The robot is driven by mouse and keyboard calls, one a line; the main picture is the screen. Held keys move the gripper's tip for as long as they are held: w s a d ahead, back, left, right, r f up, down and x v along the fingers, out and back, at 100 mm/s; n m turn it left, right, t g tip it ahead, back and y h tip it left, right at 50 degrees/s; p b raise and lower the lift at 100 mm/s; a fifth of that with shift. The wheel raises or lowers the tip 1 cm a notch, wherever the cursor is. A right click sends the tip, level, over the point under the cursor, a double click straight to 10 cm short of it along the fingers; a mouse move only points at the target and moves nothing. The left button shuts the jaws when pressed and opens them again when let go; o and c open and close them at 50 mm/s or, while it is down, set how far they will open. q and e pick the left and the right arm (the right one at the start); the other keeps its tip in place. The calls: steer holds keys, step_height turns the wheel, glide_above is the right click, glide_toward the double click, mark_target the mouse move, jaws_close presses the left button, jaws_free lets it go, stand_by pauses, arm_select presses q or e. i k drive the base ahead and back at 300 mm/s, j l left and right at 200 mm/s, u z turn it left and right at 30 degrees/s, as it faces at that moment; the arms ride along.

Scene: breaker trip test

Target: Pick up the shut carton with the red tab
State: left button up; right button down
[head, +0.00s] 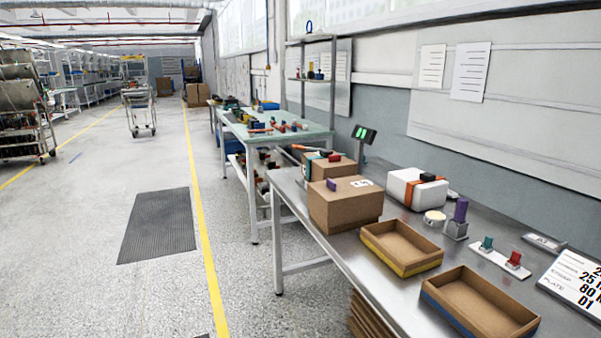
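Two shut brown cartons stand on the grey metal bench at the right. The rear carton (322,170) has a small red tab (335,158) on its top and a teal strip at its left; its lower front is partly hidden by the nearer carton. The nearer carton (345,209) has a purple tab (331,185) and a white label on its lid. Neither of my grippers is in view.
A white box (406,190) with an orange strap stands right of the cartons. Open trays with a yellow edge (371,254) and a blue edge (446,310) lie in front. A purple-topped block (460,211) and a plate with teal and red pieces (499,262) stand behind them.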

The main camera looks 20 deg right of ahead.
mark_target(336, 167)
steer(key=i+j+z, duration=0.1)
steer(key=i+z, duration=0.2)
steer(key=i, duration=0.2)
steer(key=i+j+z, duration=0.25)
steer(key=i, duration=0.2)
steer(key=i+j+z, duration=0.3)
steer(key=i, duration=0.15)
steer(key=i+j+z, duration=0.2)
steer(key=z, duration=0.25)
steer(key=i+j+z, duration=0.5)
steer(key=j+z, duration=0.2)
steer(key=z, duration=0.15)
steer(key=i+j+z, duration=0.15)
steer(key=j+z, duration=0.25)
